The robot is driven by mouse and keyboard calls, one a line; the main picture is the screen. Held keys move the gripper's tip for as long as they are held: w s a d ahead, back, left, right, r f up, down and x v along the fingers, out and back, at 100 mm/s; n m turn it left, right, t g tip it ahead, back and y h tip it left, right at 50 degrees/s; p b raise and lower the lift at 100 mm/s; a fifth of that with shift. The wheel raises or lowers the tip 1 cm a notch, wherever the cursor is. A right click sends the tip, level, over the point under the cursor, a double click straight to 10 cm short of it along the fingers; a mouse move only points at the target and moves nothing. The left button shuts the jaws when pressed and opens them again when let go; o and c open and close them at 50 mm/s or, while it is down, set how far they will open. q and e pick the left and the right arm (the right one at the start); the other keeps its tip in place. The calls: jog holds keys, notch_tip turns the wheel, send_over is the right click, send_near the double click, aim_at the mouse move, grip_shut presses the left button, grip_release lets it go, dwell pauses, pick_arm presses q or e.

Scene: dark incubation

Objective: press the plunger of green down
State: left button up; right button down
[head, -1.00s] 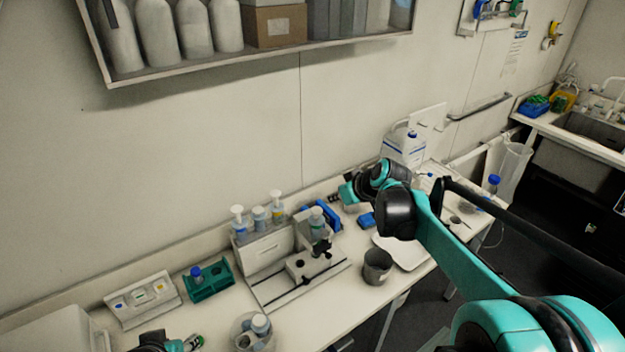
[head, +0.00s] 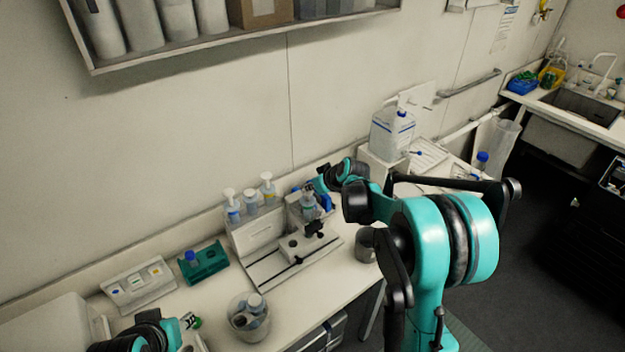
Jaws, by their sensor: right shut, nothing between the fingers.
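Several white-topped pump bottles stand at the back of the bench. Two of them (head: 232,207) (head: 268,190) are on the white block. Another bottle (head: 308,203) stands on the fixture to their right. I cannot tell from the labels which is the green one. My right arm reaches in from the right. Its gripper (head: 316,184) is small, dark and shut, close to the bottle on the fixture; I cannot tell whether it touches it. My left arm shows only at the bottom left edge, and its fingers are not clear.
A green rack (head: 204,264) holds a blue-capped bottle. A clear jar (head: 249,318) with bottles stands near the front edge. A dark grey cup (head: 366,246) is beneath my right arm. A large jug (head: 392,135) stands behind. A shelf (head: 240,42) hangs above.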

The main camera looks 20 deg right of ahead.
jog(key=shift+f, duration=0.25)
